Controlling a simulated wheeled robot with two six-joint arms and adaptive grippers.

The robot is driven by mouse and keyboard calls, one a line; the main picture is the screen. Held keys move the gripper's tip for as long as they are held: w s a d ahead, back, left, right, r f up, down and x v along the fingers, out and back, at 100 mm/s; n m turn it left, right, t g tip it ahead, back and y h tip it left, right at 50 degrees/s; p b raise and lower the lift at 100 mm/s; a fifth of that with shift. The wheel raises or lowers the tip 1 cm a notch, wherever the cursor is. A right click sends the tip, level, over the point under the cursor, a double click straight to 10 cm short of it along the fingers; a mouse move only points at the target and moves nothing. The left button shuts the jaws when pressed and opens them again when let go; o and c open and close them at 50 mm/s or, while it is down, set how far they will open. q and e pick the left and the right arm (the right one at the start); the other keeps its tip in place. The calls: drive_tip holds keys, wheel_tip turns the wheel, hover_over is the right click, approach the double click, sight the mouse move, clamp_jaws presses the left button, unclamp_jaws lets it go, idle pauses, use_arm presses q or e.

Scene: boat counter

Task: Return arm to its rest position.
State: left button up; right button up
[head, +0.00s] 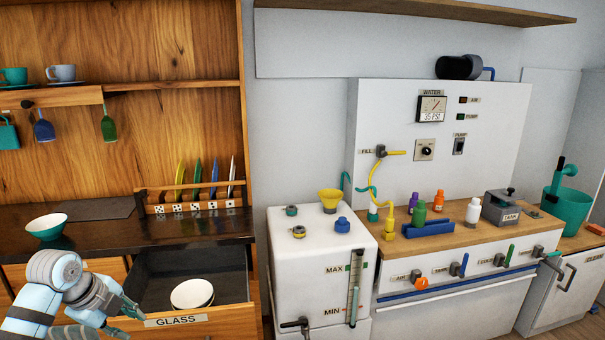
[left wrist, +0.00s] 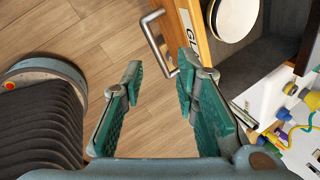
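My left gripper (head: 128,310) is at the lower left of the head view, in front of the open drawer (head: 205,318) labelled GLASS. In the left wrist view its two teal-padded fingers (left wrist: 160,72) are spread apart with nothing held between them. The drawer's metal handle (left wrist: 155,42) shows just past the fingertips, close to the right-hand finger. I cannot tell whether they touch. My right gripper is in neither view.
A white bowl (head: 192,293) lies in the drawer. A teal-and-white bowl (head: 47,227) stands on the dark counter (head: 180,228) above my left arm. A white tank unit (head: 320,240) stands right of the drawer. Wooden floor (left wrist: 110,30) is clear beside the gripper.

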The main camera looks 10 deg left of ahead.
use_arm(q)
drive_tip(key=s+d+f+n+g, duration=0.1)
drive_tip(key=s+d+f+n, duration=0.4)
drive_tip(key=f, duration=0.3)
drive_tip(key=s+d+f+n, duration=0.2)
drive_tip(key=s+d+f, duration=0.4)
drive_tip(key=d+f, duration=0.25)
drive_tip(key=s+d+f+n+y, duration=0.1)
drive_tip(key=s+d+n, duration=0.2)
drive_tip(key=s+n, duration=0.4)
drive_tip(key=s+d+f+n, duration=0.1)
drive_tip(key=s+d+n, duration=0.25)
drive_tip(key=s, duration=0.55)
wheel_tip(320, 180, down, 21)
drive_tip(key=s+a+g+b, duration=0.1)
drive_tip(key=s+a, duration=0.1)
drive_tip(key=s+f+n+g, duration=0.1)
drive_tip(key=s+f, duration=1.1)
drive_tip(key=s, duration=0.1)
drive_tip(key=shift+a+b, duration=0.3)
drive_tip(key=shift+b, duration=0.05)
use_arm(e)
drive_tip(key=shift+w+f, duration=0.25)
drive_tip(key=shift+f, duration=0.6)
